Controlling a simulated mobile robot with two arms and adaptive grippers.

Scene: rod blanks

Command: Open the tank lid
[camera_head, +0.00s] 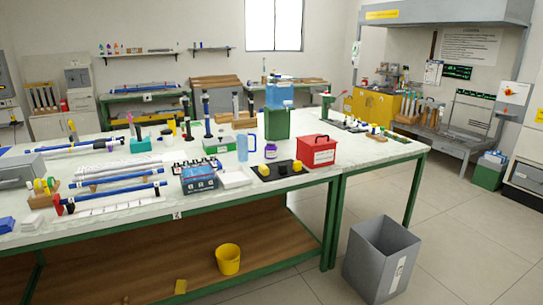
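No thing in view is clearly marked as the tank, so I cannot tell which one it is. A red box (317,152) with a white label and a dark handle on top stands on the long white bench; its top looks closed. A green upright container (277,124) stands behind it to the left, and a blue container (279,95) shows just above and behind that. A grey open-topped bin (381,262) stands on the floor at the front right. Neither of my grippers is in view.
The white bench top (140,207) carries rods, a blue-and-grey box (199,179), a blue mug (243,148) and a black mat (275,178). A yellow bucket (228,260) sits on the wooden lower shelf. The floor at right is mostly clear. A hooded workstation (445,15) stands behind.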

